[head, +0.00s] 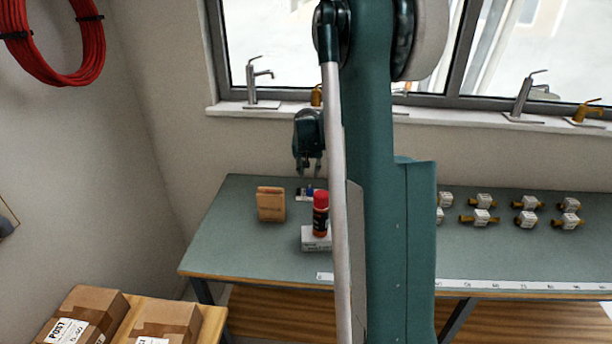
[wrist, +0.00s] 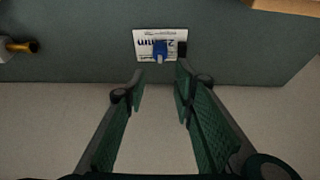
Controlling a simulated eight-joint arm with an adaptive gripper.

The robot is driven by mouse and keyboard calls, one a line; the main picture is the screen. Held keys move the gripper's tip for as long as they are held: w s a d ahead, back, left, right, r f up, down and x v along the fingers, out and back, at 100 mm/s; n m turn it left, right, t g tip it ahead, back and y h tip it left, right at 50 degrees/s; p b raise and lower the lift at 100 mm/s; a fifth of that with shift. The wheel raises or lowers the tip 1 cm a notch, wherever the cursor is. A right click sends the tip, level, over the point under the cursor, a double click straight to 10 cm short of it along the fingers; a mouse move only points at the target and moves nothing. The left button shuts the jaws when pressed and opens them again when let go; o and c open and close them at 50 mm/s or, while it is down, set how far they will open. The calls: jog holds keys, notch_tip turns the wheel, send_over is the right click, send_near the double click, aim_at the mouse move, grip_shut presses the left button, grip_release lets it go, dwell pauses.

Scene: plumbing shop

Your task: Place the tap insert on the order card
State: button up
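The order card (wrist: 146,38), white with printed text, lies on the bench top in the wrist view; it shows small in the head view (head: 302,197). A small blue piece with a grey stem, which looks like the tap insert (wrist: 160,49), is over the card's printed face; in the head view it is a blue spot (head: 309,190). A black patch is at the card's right edge in the wrist view; I cannot tell whether it is a separate thing. My gripper (wrist: 160,76) is open, with nothing between its fingers. In the head view my gripper (head: 311,173) is above the card.
A brown box (head: 271,204) stands left of the card. A red-capped can (head: 320,214) stands by a white box (head: 314,239) in front. Several brass valves (head: 481,216) are on the bench's right. Taps (head: 252,85) stand on the sill. My arm hides the middle.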

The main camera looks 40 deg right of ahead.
jog(key=shift+a, duration=0.1)
jog(key=s+a+r+n+t, duration=0.1)
jog(key=s+a+r, duration=0.35)
jog(key=a, duration=0.45)
jog(key=s+a+r+n+y, duration=0.15)
jog(key=s+a+r, duration=0.35)
jog(key=a, duration=0.5)
jog(key=s+a+r+n+t, duration=0.1)
jog(key=s+a+r+n, duration=0.15)
jog(key=a+r, duration=0.55)
jog(key=s+a+f+n+t+y, duration=0.1)
jog(key=s+a+n, duration=0.1)
jog(key=s+a, duration=0.8)
jog(key=s+a+f+n+t, duration=0.1)
jog(key=s+a+n, duration=0.1)
jog(key=s+a, duration=0.8)
jog(key=s, duration=0.3)
jog(key=shift+a+f+y, duration=0.25)
jog(key=shift+f+y, duration=0.1)
jog(key=shift+f, duration=0.05)
jog(key=shift+f+b, duration=0.75)
